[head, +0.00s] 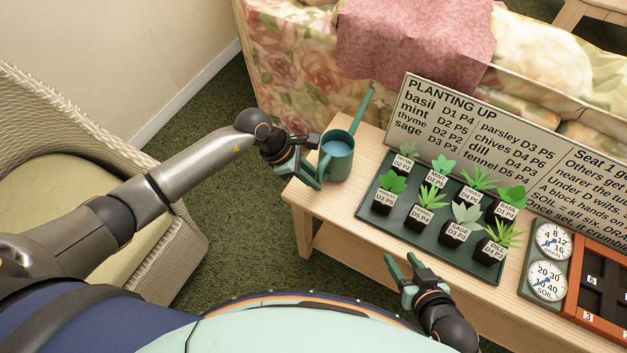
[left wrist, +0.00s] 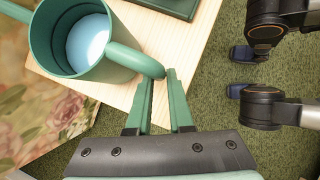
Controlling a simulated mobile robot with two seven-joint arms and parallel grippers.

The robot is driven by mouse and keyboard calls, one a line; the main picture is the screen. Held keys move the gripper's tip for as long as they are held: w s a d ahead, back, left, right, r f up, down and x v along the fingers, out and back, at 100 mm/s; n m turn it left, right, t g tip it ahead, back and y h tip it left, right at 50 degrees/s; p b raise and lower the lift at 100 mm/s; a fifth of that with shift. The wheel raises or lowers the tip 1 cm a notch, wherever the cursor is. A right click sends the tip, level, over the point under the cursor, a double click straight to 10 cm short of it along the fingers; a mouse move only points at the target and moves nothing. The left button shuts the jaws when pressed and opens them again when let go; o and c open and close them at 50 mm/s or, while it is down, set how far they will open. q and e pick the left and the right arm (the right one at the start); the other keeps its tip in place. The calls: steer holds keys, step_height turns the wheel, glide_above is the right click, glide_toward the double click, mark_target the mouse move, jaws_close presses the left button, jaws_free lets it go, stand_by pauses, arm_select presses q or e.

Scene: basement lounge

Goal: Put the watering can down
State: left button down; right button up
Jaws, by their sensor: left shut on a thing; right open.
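The green watering can (head: 338,158) is at the left end of the wooden table (head: 300,190), upright, with water showing inside and its long spout pointing toward the sofa. My left gripper (head: 318,165) is shut on the can's handle. In the left wrist view the can (left wrist: 75,45) has its curved handle between the fingertips of my left gripper (left wrist: 164,85), over the table corner. I cannot tell whether its base touches the table. My right gripper (head: 405,268) is open and empty in front of the table, near the plant tray.
A dark green tray (head: 375,222) of several labelled potted herbs stands right of the can. A planting sign (head: 480,125) is behind it. Two dials (head: 550,262) and an orange-framed crate (head: 580,320) are further right. A wicker chair (head: 150,240) is at left.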

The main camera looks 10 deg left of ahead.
arm_select(q)
steer(key=shift+d+f, duration=0.1)
steer(key=shift+f, duration=0.55)
steer(key=c, duration=0.8)
jaws_free()
steer(key=shift+f, duration=0.1)
